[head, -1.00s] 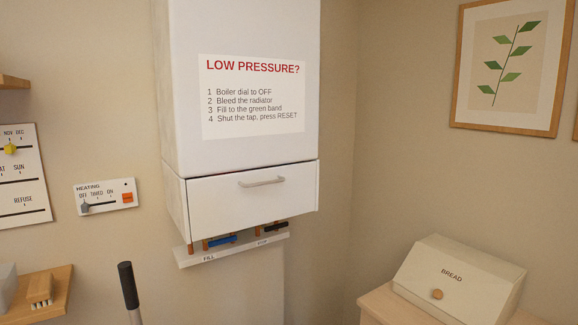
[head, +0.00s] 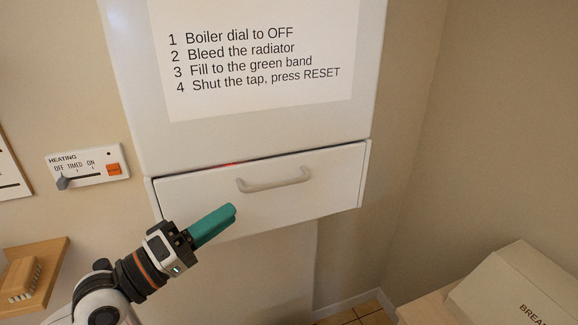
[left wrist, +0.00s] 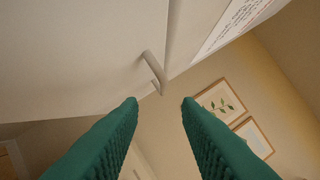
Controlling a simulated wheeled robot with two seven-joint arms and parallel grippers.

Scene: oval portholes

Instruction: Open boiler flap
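The boiler flap (head: 210,195) is a white panel at the bottom of the white boiler, with a pale bar handle (head: 274,181) near its top edge. It looks closed, with a thin dark gap and a bit of red along its top edge. My left gripper (head: 232,208) has green fingers and is in front of the flap, below and left of the handle. In the left wrist view its fingers (left wrist: 160,101) are spread apart with nothing between them. The handle (left wrist: 153,72) shows there just beyond the fingertips. My right gripper is not in view.
A heating control (head: 88,166) with a slider and orange button is on the wall at left. A wooden shelf (head: 50,262) with a brush (head: 24,280) is at lower left. A bread box (head: 515,290) is at lower right. The space before the flap's right half is clear.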

